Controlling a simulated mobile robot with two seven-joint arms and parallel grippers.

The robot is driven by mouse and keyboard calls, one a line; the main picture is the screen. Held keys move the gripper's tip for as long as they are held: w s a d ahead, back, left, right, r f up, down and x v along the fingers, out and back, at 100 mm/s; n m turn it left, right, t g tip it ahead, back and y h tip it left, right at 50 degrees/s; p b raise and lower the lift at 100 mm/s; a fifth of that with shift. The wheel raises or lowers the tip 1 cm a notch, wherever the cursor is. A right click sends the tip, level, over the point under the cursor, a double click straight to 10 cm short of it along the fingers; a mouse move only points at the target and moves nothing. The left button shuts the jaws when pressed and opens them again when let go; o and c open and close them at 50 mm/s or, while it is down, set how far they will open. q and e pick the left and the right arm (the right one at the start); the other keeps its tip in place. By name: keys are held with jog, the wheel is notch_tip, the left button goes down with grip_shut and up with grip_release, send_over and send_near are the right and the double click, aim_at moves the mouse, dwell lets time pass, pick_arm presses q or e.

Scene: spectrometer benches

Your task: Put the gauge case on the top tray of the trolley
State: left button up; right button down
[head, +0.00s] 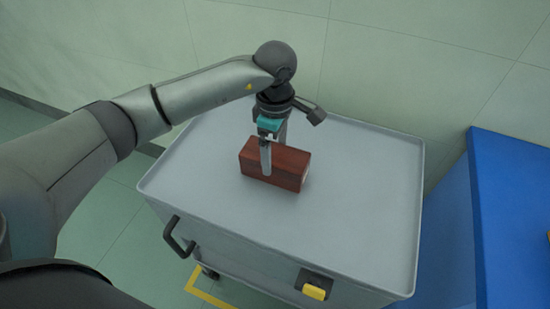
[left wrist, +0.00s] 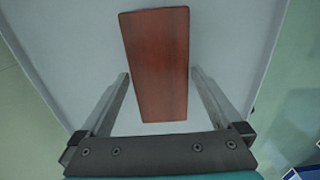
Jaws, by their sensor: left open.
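The gauge case (head: 286,168) is a reddish-brown box resting on the grey top tray (head: 360,200) of the trolley, left of the tray's middle. My left gripper (head: 272,155) reaches down over the case, with one finger in front of its near side. In the left wrist view the case (left wrist: 157,65) lies between the two spread fingers of the left gripper (left wrist: 160,90), with a gap visible on each side. The left gripper is open. My right gripper is in neither view.
The trolley has a raised rim, a dark handle (head: 178,238) at its front left and a yellow latch (head: 314,292) at its front. The tray is bare around the case. A blue cabinet (head: 510,200) stands at the right, and a tiled wall (head: 400,60) is behind.

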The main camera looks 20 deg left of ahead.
aim_at(275, 154)
pick_arm(q)
notch_tip(275, 154, up, 6)
jog(key=shift+r+p, duration=0.15)
jog(key=shift+p, duration=0.15)
jog(key=shift+r, duration=0.45)
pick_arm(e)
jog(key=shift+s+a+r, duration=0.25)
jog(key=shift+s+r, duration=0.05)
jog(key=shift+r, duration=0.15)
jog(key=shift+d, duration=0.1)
